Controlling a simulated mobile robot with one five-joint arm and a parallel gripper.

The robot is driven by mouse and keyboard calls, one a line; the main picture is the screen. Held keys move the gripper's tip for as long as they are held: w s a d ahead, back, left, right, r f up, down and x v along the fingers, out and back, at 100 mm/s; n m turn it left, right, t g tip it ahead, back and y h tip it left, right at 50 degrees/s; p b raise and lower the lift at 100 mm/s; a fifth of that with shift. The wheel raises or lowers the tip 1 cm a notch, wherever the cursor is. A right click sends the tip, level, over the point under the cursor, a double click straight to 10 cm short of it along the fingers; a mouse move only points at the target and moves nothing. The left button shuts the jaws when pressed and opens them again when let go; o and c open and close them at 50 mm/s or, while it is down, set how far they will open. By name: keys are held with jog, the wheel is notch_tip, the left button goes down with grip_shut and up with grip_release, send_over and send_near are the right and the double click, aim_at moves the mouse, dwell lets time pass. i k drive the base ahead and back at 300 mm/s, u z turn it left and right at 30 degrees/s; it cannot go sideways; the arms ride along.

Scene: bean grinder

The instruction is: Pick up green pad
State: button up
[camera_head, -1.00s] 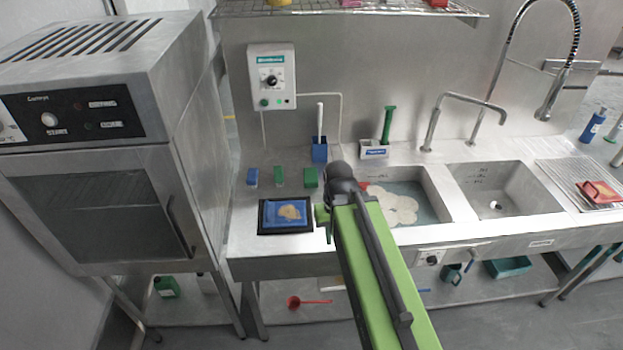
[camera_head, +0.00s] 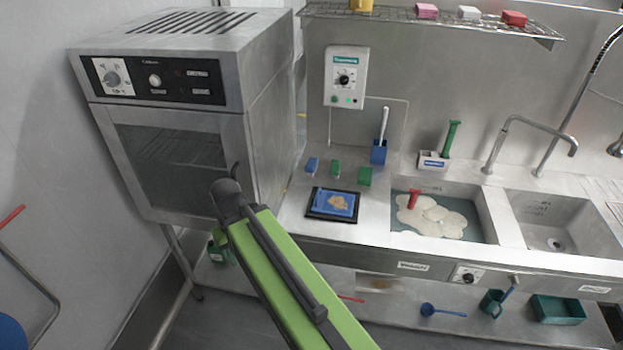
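Two green pieces stand on the steel counter left of the sinks: a small narrow one (camera_head: 336,168) and a larger block (camera_head: 365,176) to its right. I cannot tell which of them is the pad. My green and black arm reaches up from the bottom of the view. Its dark upper end shows in front of the oven door, left of the counter and apart from both green pieces. My gripper's fingers are not visible.
A small blue piece (camera_head: 312,165) stands left of the green ones. A black-framed tray (camera_head: 318,215) with a blue, stained surface lies in front of them. A sink with pale foam-like shapes (camera_head: 432,216) is to the right. The oven (camera_head: 180,120) stands left.

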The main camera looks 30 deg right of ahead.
aim_at(365, 175)
jog(key=u, duration=5.15)
jog(key=i, duration=0.1)
jog(key=z, duration=3.1)
jog(key=k, duration=1.95)
jog(key=z, duration=1.2)
jog(key=i, duration=1.5)
jog(key=u, duration=0.1)
